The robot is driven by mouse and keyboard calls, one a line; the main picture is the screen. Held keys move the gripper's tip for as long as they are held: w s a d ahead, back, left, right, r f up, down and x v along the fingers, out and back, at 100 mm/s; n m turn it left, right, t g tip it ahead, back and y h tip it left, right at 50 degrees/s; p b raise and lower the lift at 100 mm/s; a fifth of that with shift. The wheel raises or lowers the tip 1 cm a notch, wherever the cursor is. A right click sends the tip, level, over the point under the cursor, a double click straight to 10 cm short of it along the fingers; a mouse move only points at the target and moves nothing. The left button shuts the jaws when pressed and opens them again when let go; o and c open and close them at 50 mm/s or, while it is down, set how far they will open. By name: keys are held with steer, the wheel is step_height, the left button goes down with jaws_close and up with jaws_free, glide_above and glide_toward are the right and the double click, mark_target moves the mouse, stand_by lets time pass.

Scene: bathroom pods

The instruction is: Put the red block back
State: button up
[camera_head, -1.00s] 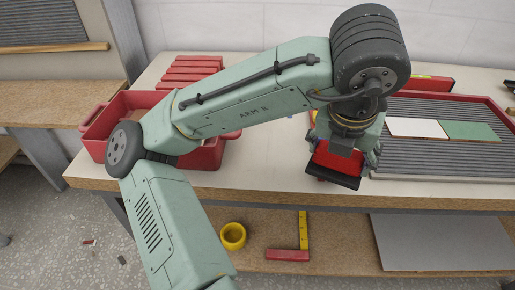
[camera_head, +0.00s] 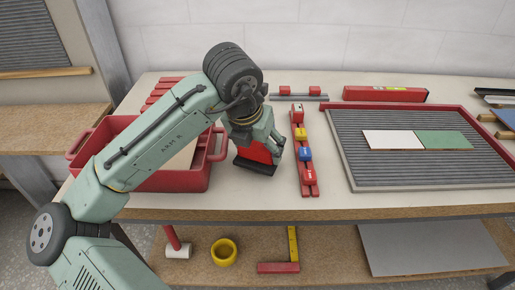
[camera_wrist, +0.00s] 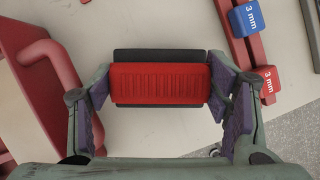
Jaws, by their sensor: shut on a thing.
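My gripper (camera_head: 258,158) is shut on a red block (camera_wrist: 160,83) with a ridged face and a dark base. In the wrist view the block lies crosswise between the two fingers. In the head view the block (camera_head: 254,153) is partly hidden by my gripper, over the worktable between the red tub and a red rail. I cannot tell whether its dark base touches the tabletop.
The red tub (camera_head: 180,181) is close on the left, its handle (camera_wrist: 52,58) near my left finger. The red rail (camera_head: 305,168) with small coloured blocks is on the right. Beyond it lies a ridged tray (camera_head: 400,168) with two tiles. The table's front edge is near.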

steer(key=shift+f, duration=0.85)
steer(key=shift+f, duration=0.2)
steer(key=o, duration=1)
steer(key=shift+r, duration=0.45)
steer(key=v, duration=1.1)
steer(key=shift+s+r, duration=0.2)
steer(key=shift+r, duration=0.05)
